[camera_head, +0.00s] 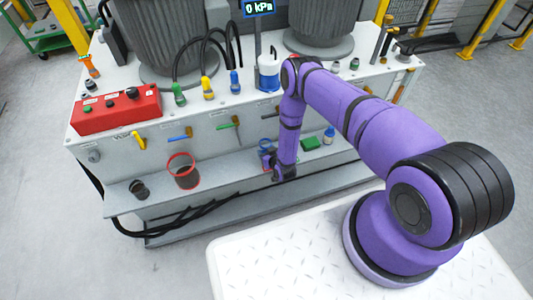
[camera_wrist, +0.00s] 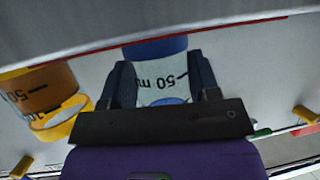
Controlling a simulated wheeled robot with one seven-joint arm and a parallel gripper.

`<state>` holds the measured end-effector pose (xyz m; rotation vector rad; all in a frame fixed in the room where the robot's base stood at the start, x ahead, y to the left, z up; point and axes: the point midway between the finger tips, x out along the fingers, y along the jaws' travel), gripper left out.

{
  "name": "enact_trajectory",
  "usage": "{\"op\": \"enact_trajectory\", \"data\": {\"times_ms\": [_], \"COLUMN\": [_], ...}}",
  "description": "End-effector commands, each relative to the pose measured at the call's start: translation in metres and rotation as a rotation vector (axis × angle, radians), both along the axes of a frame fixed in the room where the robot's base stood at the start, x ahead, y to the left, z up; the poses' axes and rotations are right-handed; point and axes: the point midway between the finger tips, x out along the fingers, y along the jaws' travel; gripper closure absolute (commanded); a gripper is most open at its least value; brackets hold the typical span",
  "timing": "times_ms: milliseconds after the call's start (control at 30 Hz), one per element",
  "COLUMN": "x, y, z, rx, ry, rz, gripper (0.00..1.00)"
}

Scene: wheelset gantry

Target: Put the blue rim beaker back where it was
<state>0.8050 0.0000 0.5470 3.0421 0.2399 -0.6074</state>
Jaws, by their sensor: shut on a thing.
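The blue rim beaker shows in the wrist view (camera_wrist: 165,72), clear with blue at both ends and an upside-down 50 ml mark. My gripper (camera_wrist: 165,85) is shut around its sides, one dark finger on each side. In the head view, my gripper (camera_head: 267,157) is low by the shelf along the front of the grey cabinet, and the beaker's blue rim (camera_head: 265,143) shows just above it. The rest of the beaker is mostly hidden there. I cannot tell whether its base touches the shelf.
A yellow-rimmed beaker with amber contents (camera_wrist: 45,100) stands close beside the held one. The shelf (camera_head: 225,178) also bears a red-rimmed beaker (camera_head: 184,172), a dark cup (camera_head: 139,189), a green block (camera_head: 310,143) and a small bottle (camera_head: 329,135). Handles (camera_head: 181,135) jut from the panel above.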

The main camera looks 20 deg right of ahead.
Motion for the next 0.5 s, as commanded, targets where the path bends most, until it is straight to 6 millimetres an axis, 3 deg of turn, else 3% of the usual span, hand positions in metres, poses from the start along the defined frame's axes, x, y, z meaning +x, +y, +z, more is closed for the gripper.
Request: {"op": "enact_trajectory", "data": {"times_ms": [467, 500], "x": [-0.0002, 0.0000], "y": [0.0002, 0.0002], "z": [-0.0101, -0.0102], "rx": [0.000, 0.000], "ry": [0.000, 0.000], "rz": [0.000, 0.000], "gripper": [0.71, 0.40]}}
